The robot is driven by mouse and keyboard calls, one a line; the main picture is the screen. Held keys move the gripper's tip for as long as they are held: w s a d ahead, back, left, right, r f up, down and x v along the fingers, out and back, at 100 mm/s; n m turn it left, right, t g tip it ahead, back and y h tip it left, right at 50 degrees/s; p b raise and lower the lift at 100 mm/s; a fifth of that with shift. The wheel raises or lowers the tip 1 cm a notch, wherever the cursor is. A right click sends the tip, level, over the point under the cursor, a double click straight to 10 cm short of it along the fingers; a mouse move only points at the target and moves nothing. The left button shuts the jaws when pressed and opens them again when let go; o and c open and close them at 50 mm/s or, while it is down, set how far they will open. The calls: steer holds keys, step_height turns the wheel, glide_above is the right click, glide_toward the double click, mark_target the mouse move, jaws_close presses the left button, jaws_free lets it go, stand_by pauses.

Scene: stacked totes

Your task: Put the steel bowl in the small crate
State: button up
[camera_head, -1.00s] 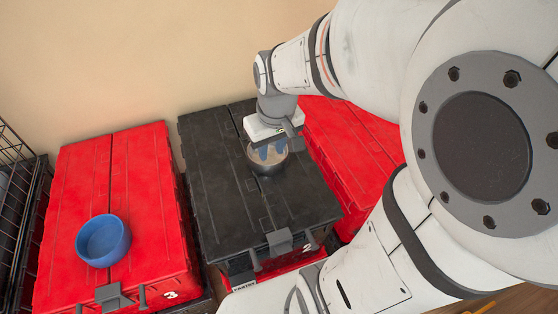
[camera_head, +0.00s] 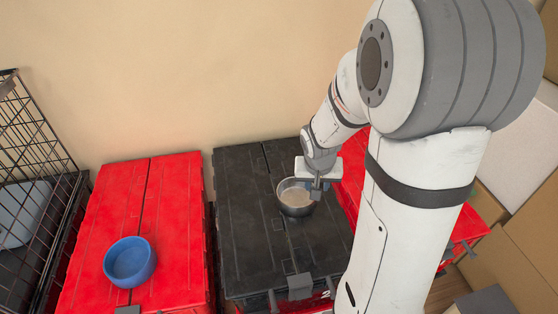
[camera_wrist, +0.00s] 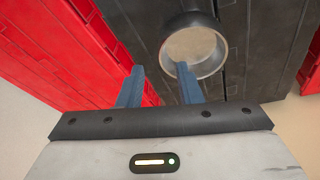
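The steel bowl (camera_head: 295,200) stands upright on the lid of the black tote (camera_head: 245,240) in the head view. My gripper (camera_head: 316,196) is low at the bowl's right rim, its fingers mostly hidden there. In the wrist view my gripper (camera_wrist: 158,72) has its two blue fingers apart. One fingertip overlaps the rim of the bowl (camera_wrist: 195,45); the other is outside it. I cannot tell whether the fingers touch the bowl. A black wire crate (camera_head: 35,140) stands at the far left, with a grey surface inside partly visible.
A blue bowl (camera_head: 130,262) sits on the red tote (camera_head: 175,200) left of the black one. Another red tote (camera_head: 352,175) is at the right, partly behind my arm. A beige wall (camera_head: 180,70) rises behind. Cardboard boxes (camera_head: 520,240) stand at the right.

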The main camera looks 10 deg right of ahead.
mark_target(296, 196)
steer(key=shift+m, duration=0.5)
steer(key=w+f, duration=0.1)
steer(key=w+d+f, duration=0.1)
steer(key=f, duration=0.1)
steer(key=w+f, duration=0.2)
steer(key=shift+d+f+p, duration=0.2)
steer(key=shift+d+p, duration=0.05)
steer(key=shift+p, duration=0.15)
steer(key=b+x, duration=0.1)
steer(key=x, duration=0.1)
steer(key=b+x, duration=0.1)
steer(key=x, duration=0.2)
steer(key=b+x, duration=0.1)
steer(key=x, duration=0.2)
steer(key=shift+w, duration=0.3)
steer(key=shift+d, duration=0.1)
steer(key=shift+c, duration=0.3)
jaws_close()
